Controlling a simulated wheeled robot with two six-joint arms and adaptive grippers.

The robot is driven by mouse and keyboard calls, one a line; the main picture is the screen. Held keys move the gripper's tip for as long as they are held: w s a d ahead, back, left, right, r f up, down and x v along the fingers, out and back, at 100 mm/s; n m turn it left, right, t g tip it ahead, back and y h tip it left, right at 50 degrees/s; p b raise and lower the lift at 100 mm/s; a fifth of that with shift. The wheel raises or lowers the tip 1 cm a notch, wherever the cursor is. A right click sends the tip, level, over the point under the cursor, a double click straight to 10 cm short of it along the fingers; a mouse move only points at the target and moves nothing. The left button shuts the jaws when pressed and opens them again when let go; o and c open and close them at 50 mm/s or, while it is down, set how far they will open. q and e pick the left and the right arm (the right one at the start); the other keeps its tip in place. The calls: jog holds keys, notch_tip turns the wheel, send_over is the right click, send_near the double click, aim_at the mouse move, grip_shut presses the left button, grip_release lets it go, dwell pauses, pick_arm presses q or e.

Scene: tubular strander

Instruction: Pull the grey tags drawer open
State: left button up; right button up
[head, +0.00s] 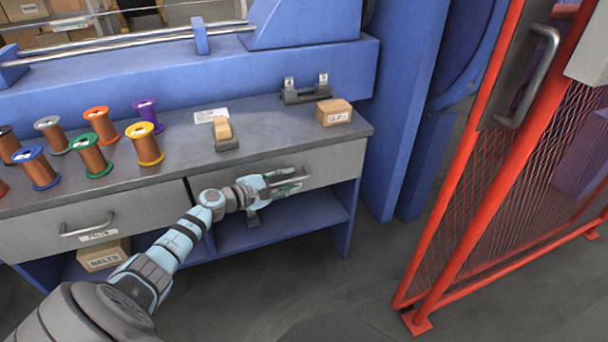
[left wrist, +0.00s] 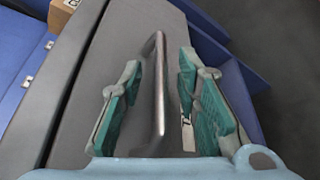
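The grey tags drawer (head: 325,177) is the right-hand drawer under the grey bench top, and its front looks flush with the bench. Its bar handle (left wrist: 159,90) runs between the two teal-padded fingers of my left gripper (left wrist: 160,98) in the left wrist view. The fingers stand apart on either side of the bar, with a gap to each. In the head view my left gripper (head: 288,183) is at the drawer front and hides most of the handle. A white label (left wrist: 187,134) is partly hidden behind a finger. My right gripper is not in view.
The left drawer (head: 50,232) has its own handle. Several wire spools, a small cardboard box (head: 334,112) and a tan block on a stand (head: 224,131) sit on the bench top (head: 270,125). A red mesh gate (head: 500,190) stands at right. The floor before the bench is clear.

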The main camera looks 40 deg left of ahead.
pick_arm(q)
jog(key=shift+w+d, duration=0.15)
jog(key=shift+w, duration=0.05)
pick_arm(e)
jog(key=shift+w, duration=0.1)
pick_arm(q)
jog(key=shift+d, duration=0.1)
grip_shut()
